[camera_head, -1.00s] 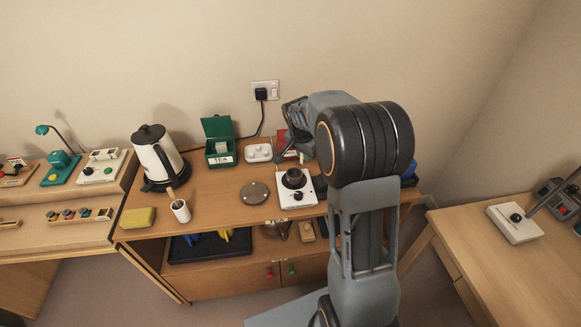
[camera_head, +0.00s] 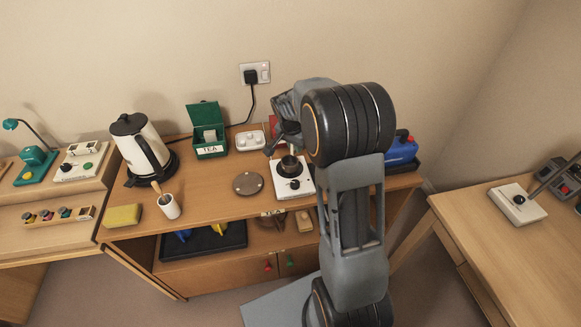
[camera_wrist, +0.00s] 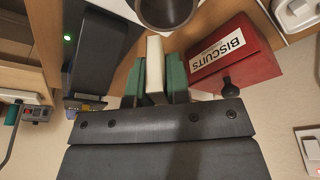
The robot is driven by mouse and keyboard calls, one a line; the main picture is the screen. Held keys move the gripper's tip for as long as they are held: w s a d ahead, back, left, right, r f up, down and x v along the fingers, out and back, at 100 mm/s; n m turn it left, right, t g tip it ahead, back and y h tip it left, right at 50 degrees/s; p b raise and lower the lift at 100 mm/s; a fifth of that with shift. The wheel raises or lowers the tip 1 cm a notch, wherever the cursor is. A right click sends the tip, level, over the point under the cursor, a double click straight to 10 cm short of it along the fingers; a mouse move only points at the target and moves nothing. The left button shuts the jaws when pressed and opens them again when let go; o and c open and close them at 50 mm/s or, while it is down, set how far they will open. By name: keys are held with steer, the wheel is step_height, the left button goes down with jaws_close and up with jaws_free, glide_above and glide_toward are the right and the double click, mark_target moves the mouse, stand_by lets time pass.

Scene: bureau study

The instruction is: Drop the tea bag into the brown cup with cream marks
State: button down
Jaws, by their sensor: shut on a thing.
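The dark brown cup (camera_head: 289,166) stands on a white warmer plate near the middle of the shelf top. Its rim and dark inside show at the top of the wrist view (camera_wrist: 167,10); I cannot make out cream marks on it. My gripper (camera_wrist: 155,82) is shut on a pale, flat thing, seemingly the tea bag (camera_wrist: 155,66), between two green finger pads. In the wrist view, the tea bag is just below the cup's rim in the picture, apart from its opening. In the head view my arm partly hides the gripper, close behind and above the cup.
A red biscuits tin (camera_wrist: 236,55) stands close beside the gripper. The open green tea box (camera_head: 210,146), a white tray (camera_head: 250,140), a round brown coaster (camera_head: 248,183) and a kettle (camera_head: 140,148) stand to the left. A blue object (camera_head: 402,148) is at right.

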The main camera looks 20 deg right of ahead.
steer(key=shift+f, duration=0.15)
steer(key=c, duration=1)
jaws_free()
steer(key=v, duration=1.4)
steer(key=shift+f, duration=0.1)
